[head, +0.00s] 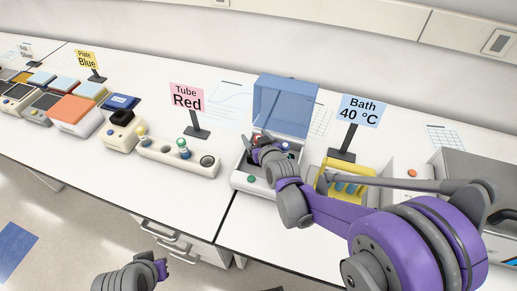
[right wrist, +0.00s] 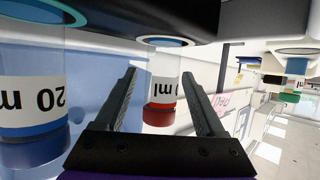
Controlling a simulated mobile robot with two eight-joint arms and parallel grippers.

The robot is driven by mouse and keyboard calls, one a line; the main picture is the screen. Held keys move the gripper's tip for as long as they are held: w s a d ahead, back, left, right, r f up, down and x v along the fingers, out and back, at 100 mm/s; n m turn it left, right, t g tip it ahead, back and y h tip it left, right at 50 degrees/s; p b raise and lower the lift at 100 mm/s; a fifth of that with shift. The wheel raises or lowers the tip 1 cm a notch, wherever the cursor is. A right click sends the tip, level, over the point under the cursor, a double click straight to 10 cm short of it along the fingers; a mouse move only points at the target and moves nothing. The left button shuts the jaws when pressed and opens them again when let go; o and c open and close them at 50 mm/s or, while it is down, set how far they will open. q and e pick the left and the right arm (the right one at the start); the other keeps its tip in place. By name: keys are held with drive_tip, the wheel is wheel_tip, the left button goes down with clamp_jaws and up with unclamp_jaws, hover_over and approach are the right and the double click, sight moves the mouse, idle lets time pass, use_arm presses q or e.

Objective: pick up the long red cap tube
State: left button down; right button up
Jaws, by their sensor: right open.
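The red cap tube (right wrist: 163,92) shows in the right wrist view with its red cap toward the bottom and part of a printed label. In the head view a bit of red (head: 257,139) shows at my right gripper (head: 262,146), inside the white device (head: 240,180) with the raised blue lid (head: 285,105). In the right wrist view my right gripper (right wrist: 160,76) is open, one finger on each side of the red cap tube. A blue-capped tube marked 20 ml (right wrist: 32,95) stands at the left. My left gripper (head: 160,268) hangs low, its fingers unclear.
A white rack (head: 175,163) with a few capped tubes stands left of the device, behind it the pink "Tube Red" sign (head: 187,98). The yellow rack (head: 340,178) and the "Bath 40 °C" sign (head: 361,110) are close on the right. Bare counter lies in front of the rack.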

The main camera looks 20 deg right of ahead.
drive_tip(key=shift+c, duration=0.2)
clamp_jaws()
